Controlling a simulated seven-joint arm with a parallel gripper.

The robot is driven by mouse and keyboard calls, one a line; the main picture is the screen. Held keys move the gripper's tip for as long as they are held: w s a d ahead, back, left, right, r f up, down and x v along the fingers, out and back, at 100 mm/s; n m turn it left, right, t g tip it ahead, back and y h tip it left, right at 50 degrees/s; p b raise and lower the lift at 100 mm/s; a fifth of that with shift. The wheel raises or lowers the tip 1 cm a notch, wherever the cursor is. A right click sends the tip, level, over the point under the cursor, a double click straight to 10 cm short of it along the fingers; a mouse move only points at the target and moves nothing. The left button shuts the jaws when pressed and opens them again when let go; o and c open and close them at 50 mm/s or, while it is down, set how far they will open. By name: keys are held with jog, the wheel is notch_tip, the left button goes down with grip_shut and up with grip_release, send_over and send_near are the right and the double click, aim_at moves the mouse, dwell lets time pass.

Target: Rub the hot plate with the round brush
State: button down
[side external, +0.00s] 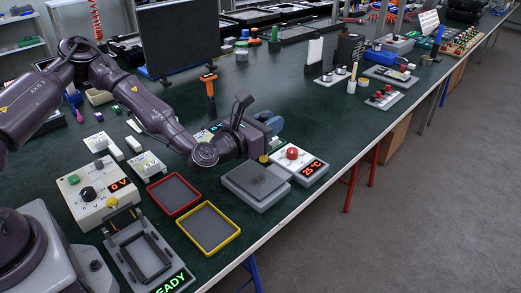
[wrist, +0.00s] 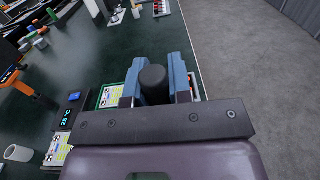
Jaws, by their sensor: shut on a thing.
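The hot plate (side external: 250,187) is a grey slab with a dark patch on top, near the table's front edge in the side view. Its white control box has a red knob (side external: 292,153) and a readout of 25 °C. My gripper (side external: 272,124) is behind and above the plate, apart from it. In the wrist view my gripper (wrist: 157,72) has its blue fingers on both sides of a black round-topped piece, which looks like the round brush (wrist: 153,86). Its bristles are hidden. The hot plate cannot be made out in the wrist view.
A red-rimmed tray (side external: 173,194) and a yellow-rimmed tray (side external: 208,228) lie left of the hot plate. A white box reading 0 V (side external: 98,192) stands farther left. An orange-headed tool (side external: 210,90) stands behind my arm. The table top right of my gripper is fairly clear.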

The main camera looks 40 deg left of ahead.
jog(key=shift+w+d+f, duration=0.1)
jog(key=shift+w+f, duration=0.05)
jog(key=shift+f, duration=1.75)
jog(key=shift+w+d+f, duration=0.1)
jog(key=shift+w+f, duration=0.05)
jog(key=shift+f, duration=1.75)
jog(key=shift+a+f, duration=0.2)
jog(key=shift+a, duration=0.1)
jog(key=shift+a+f, duration=0.1)
jog(key=shift+a, duration=1.55)
jog(key=shift+d, duration=1.95)
notch_tip(320, 180, up, 8)
jog(key=shift+f, duration=0.15)
